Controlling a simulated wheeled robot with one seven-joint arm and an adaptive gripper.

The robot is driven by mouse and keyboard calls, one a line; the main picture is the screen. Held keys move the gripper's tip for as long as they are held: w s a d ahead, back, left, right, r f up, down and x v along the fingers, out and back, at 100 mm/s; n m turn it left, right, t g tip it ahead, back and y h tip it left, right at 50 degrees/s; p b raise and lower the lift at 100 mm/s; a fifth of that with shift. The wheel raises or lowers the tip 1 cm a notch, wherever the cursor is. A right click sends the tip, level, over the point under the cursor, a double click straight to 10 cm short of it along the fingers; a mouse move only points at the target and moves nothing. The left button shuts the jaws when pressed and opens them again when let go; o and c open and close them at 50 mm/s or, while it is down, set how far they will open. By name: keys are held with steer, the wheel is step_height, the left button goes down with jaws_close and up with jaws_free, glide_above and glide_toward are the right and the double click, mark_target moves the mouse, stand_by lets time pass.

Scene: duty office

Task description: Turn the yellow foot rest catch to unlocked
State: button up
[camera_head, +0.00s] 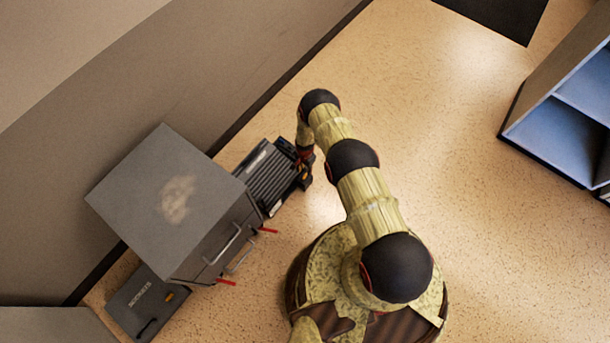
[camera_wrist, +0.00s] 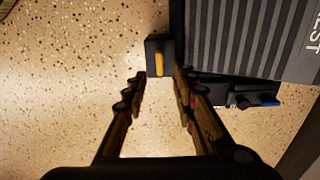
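The foot rest (camera_head: 268,178) is a dark ribbed slab on the floor beside the grey cabinet. In the wrist view its ribbed top (camera_wrist: 235,40) fills the upper right, with part of its lettering. The yellow catch (camera_wrist: 160,62) is a narrow bar on a small black block at the foot rest's left edge, lying lengthwise up the picture. My gripper (camera_wrist: 159,92) is open and empty, its two fingers on either side of the catch's line and just short of it. In the head view my gripper (camera_head: 304,160) hangs at the foot rest's right end and partly hides it.
A grey cabinet (camera_head: 165,195) with handles and red levers (camera_head: 226,282) stands left of the foot rest. A dark box (camera_head: 130,305) lies at its near side. A blue-lined shelf (camera_head: 565,130) is at the right. A blue-tipped part (camera_wrist: 265,102) shows below the foot rest. Floor between is clear.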

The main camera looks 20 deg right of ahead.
mark_target(305, 175)
step_height(305, 175, down, 6)
steer(key=shift+f+b, duration=0.1)
steer(key=shift+b, duration=1.05)
steer(key=shift+c, duration=1.1)
steer(key=c, duration=0.4)
jaws_close()
